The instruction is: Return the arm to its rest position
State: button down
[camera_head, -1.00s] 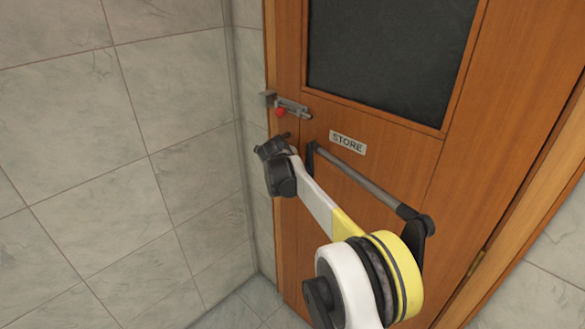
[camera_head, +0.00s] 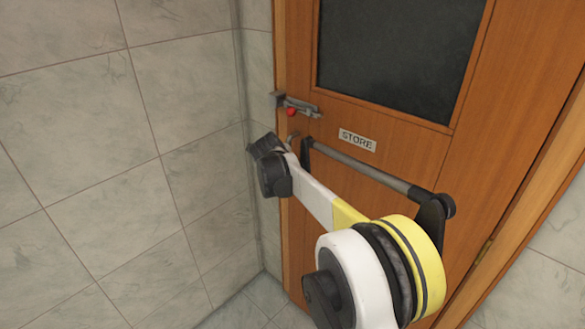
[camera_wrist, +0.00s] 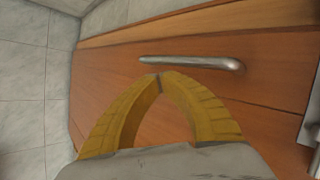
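In the wrist view my gripper (camera_wrist: 160,77) has its two yellow fingers arched together. Their tips meet and nothing shows between them. A silver lever handle (camera_wrist: 205,62) on the wooden door (camera_wrist: 245,95) shows beyond the tips, with a visible gap to them. In the head view my arm reaches forward in front of the door (camera_head: 395,145), with its dark wrist end (camera_head: 272,172) near the door's left edge. The fingers are hidden from the head camera. The door looks closed.
A metal bolt latch (camera_head: 302,107) with a red knob sits on the door's left edge, above my wrist. A tiled wall (camera_head: 85,150) stands close on the left.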

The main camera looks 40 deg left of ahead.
jog(key=s+r, duration=0.1)
jog(key=s, duration=0.1)
jog(key=s+r, duration=0.1)
jog(key=r, duration=0.1)
jog(key=shift+s+a+r+p, duration=0.15)
jog(key=shift+s+a+p, duration=0.2)
